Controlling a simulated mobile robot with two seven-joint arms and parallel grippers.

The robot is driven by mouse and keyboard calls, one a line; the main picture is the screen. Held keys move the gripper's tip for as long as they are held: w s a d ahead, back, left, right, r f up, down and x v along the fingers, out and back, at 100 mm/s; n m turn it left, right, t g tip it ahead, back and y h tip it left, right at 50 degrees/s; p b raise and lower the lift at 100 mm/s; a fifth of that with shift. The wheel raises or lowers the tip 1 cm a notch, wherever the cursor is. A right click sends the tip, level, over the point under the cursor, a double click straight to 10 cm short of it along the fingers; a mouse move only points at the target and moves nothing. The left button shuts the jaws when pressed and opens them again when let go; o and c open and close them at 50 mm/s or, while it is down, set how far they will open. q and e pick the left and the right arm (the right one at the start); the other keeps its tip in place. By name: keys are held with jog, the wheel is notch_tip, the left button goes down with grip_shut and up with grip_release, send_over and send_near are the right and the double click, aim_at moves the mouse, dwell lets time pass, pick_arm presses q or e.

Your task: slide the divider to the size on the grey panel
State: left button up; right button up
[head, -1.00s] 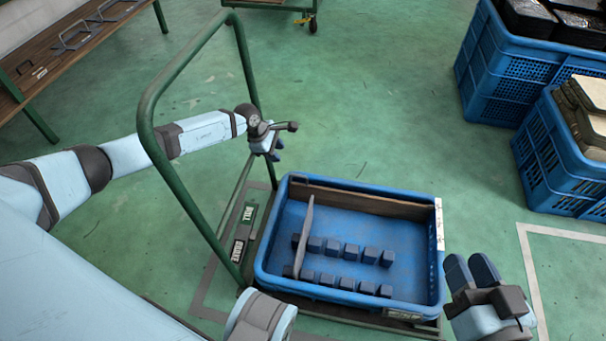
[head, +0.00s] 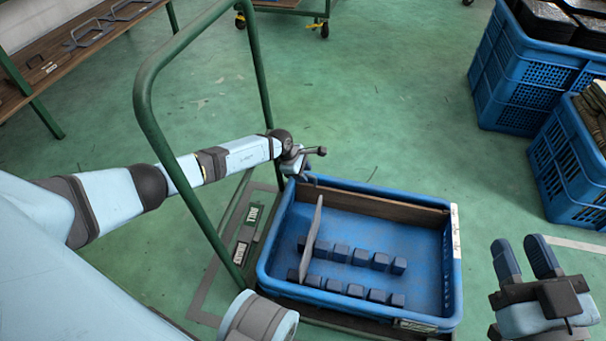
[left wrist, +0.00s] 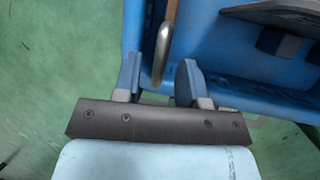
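The divider (head: 314,228) is a thin grey plate standing across the left part of the blue crate (head: 262,250). In the left wrist view a dark grey plate (left wrist: 275,8), probably the divider, shows at the upper right. My left gripper (head: 308,181) is at the crate's far left corner, its fingertips partly hidden. In the left wrist view its blue fingers (left wrist: 170,82) are apart, with a narrow brown and grey edge between and beyond them; contact cannot be told. My right gripper (head: 526,260) is open and empty, right of the crate. I cannot make out a grey panel with a size.
A green cart handle (head: 145,100) rises on the left.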

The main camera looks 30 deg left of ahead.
jog(key=shift+s, duration=0.1)
